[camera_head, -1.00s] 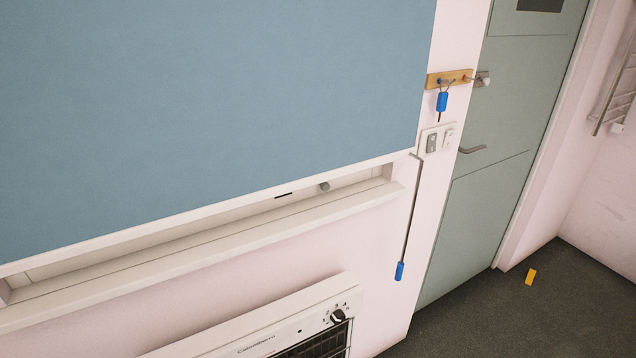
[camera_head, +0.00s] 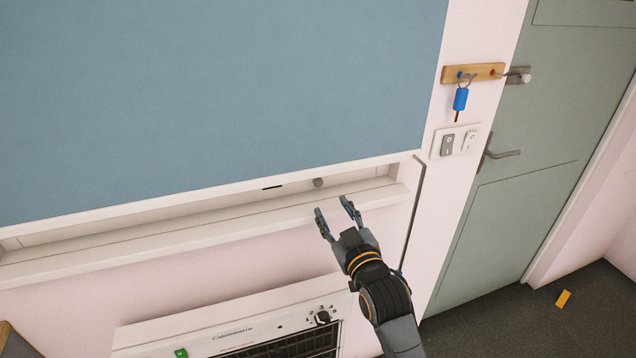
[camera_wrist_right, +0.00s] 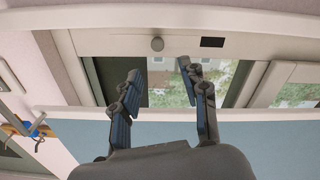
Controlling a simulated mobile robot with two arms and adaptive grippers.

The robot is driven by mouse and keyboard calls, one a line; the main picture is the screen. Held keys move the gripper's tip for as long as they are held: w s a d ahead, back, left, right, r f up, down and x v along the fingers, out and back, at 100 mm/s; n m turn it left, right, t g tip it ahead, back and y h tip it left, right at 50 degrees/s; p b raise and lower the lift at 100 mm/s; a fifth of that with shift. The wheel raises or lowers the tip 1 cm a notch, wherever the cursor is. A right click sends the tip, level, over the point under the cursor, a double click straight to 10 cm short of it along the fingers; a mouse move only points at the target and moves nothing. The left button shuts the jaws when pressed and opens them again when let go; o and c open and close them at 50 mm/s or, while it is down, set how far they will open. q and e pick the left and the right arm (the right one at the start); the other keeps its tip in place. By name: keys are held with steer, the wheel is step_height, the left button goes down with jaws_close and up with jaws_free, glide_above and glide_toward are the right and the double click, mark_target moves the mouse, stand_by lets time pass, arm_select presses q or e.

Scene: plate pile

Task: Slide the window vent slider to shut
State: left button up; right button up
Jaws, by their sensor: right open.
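The vent slider's round grey knob (camera_head: 318,182) shows on the window's bottom frame, below the blue blind. A short dark slot (camera_head: 272,187) lies to its left. In the right wrist view the knob (camera_wrist_right: 157,44) is above the fingertips, with the slot (camera_wrist_right: 212,42) to its right. My right gripper (camera_head: 331,206) is open and empty at the sill, below and slightly right of the knob, apart from it. Its two fingers (camera_wrist_right: 159,70) are spread in the wrist view. The left gripper is not in view.
The white sill (camera_head: 215,228) runs beneath the window. A heater (camera_head: 255,320) with a dial stands below. A thin rod (camera_head: 415,210) hangs right of the window. A switch plate (camera_head: 455,142), key rack (camera_head: 473,73) and green door (camera_head: 560,130) are farther right.

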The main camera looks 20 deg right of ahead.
mark_target(319, 184)
steer(key=w+p, duration=0.2)
steer(key=w, duration=0.8)
steer(key=shift+w+f, duration=0.1)
steer(key=shift+w, duration=0.1)
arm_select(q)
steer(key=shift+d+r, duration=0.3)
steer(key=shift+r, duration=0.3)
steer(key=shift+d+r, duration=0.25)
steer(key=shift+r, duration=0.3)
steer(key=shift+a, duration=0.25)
arm_select(e)
jaws_close()
